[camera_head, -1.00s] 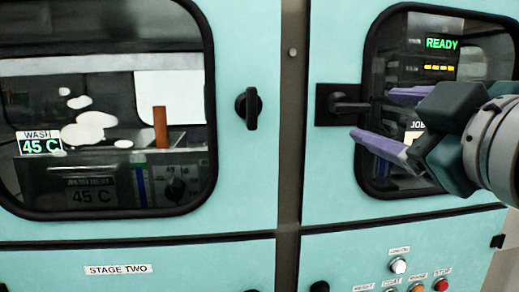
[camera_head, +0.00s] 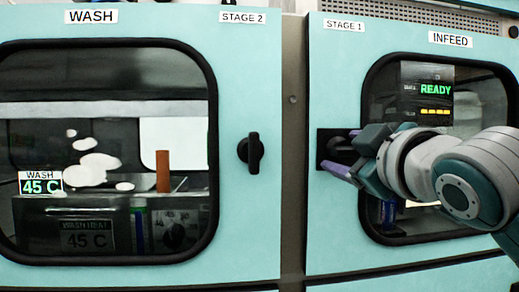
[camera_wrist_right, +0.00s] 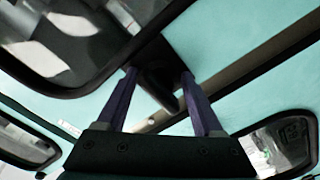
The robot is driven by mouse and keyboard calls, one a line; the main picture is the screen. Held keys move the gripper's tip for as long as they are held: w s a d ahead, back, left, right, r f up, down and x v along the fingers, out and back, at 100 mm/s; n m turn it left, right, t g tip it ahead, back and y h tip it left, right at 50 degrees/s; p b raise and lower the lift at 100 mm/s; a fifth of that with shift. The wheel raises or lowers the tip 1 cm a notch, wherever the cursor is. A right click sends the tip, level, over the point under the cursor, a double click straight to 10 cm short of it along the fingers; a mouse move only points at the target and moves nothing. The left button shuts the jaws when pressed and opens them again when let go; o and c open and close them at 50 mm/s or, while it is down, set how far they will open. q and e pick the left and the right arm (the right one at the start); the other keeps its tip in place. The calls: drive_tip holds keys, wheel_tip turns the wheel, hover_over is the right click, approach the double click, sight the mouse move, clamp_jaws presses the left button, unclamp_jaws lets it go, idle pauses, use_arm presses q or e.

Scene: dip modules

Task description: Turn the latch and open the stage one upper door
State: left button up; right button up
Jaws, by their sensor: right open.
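The stage one upper door (camera_head: 335,230) is a teal panel with a dark-framed window, labelled INFEED, and looks shut. Its dark latch (camera_head: 322,143) sits on a black plate at the door's left edge, partly hidden by my right gripper (camera_head: 342,153). That gripper has purple fingers, which are apart and at the latch, one above and one below it. In the right wrist view the latch handle (camera_wrist_right: 160,82) shows between the two spread fingers (camera_wrist_right: 158,90); whether they touch it I cannot tell. My left gripper is not in view.
A stage two door (camera_head: 245,225) labelled WASH, with its own black latch (camera_head: 250,153), is at the left. A dark post (camera_head: 293,180) stands between the doors. A READY display (camera_head: 435,90) shows through the INFEED window. My right forearm covers part of that window.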

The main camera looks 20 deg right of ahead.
clamp_jaws()
drive_tip(key=shift+f, duration=0.1)
idle(0.5)
idle(0.8)
